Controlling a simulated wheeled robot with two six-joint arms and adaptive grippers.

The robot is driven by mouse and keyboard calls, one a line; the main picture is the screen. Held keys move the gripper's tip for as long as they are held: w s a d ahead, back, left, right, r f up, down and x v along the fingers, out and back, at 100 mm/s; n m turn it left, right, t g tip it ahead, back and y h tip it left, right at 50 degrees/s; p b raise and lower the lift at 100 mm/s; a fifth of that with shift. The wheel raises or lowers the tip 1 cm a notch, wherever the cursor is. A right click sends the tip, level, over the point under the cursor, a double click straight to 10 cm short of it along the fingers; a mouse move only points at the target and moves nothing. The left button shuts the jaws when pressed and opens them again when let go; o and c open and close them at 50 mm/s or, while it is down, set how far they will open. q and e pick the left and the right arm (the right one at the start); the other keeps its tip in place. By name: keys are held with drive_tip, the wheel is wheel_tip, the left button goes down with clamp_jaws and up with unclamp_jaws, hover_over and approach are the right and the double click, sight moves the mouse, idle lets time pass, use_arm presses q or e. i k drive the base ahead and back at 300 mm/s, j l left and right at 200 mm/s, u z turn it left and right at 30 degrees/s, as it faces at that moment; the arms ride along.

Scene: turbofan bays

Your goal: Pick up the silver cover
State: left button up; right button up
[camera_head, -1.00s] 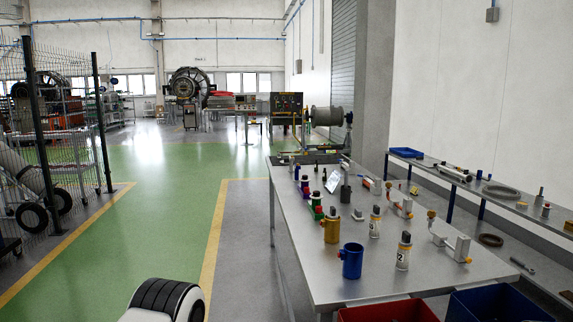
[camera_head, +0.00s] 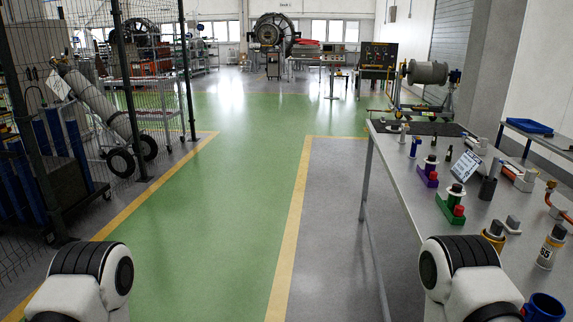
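I cannot single out a silver cover in this view. The grey metal workbench (camera_head: 409,182) on the right carries several small parts. A green part with a silvery top (camera_head: 451,204) stands near the bench's left edge, with a purple part (camera_head: 428,173) behind it. A small grey metal piece (camera_head: 513,224) lies to the right of the green part. White and black links of both my arms show at the bottom left and bottom right. Neither gripper is in view, so their state is hidden.
A blue cup (camera_head: 543,308) and grey cylinders (camera_head: 552,246) stand on the bench's near right. A wire fence (camera_head: 90,100) with a wheeled gas cylinder (camera_head: 95,103) is on the left. The green floor (camera_head: 215,190) between fence and bench is clear.

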sight(395, 128)
drive_tip(key=i+j+u, duration=0.15)
drive_tip(key=i, duration=1.95)
